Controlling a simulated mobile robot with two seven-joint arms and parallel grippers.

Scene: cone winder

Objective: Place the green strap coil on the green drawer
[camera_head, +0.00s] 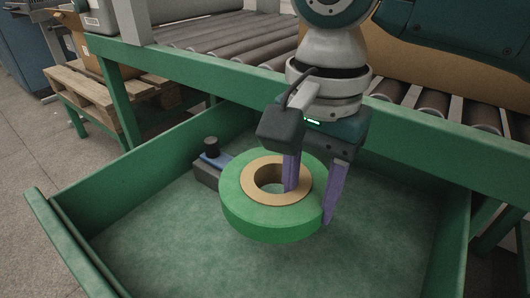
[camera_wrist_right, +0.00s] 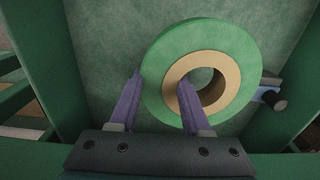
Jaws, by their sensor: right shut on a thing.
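The green strap coil (camera_head: 262,219), with a tan core ring, is in the open green drawer (camera_head: 150,240) in the head view. My right gripper (camera_head: 310,205) is shut on the coil's wall, one purple finger inside the core hole and the other against the outer side. The right wrist view also shows the coil (camera_wrist_right: 165,70) pinched between the fingers (camera_wrist_right: 158,105). The coil lies about flat over the drawer floor; I cannot tell whether it touches the floor. My left gripper is not in view.
A small dark tool with a black knob (camera_head: 211,147) lies in the drawer behind the coil's left side. A roller conveyor (camera_head: 230,45) on a green frame stands behind the drawer. A wooden pallet (camera_head: 95,95) is at the left. The drawer's front left floor is clear.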

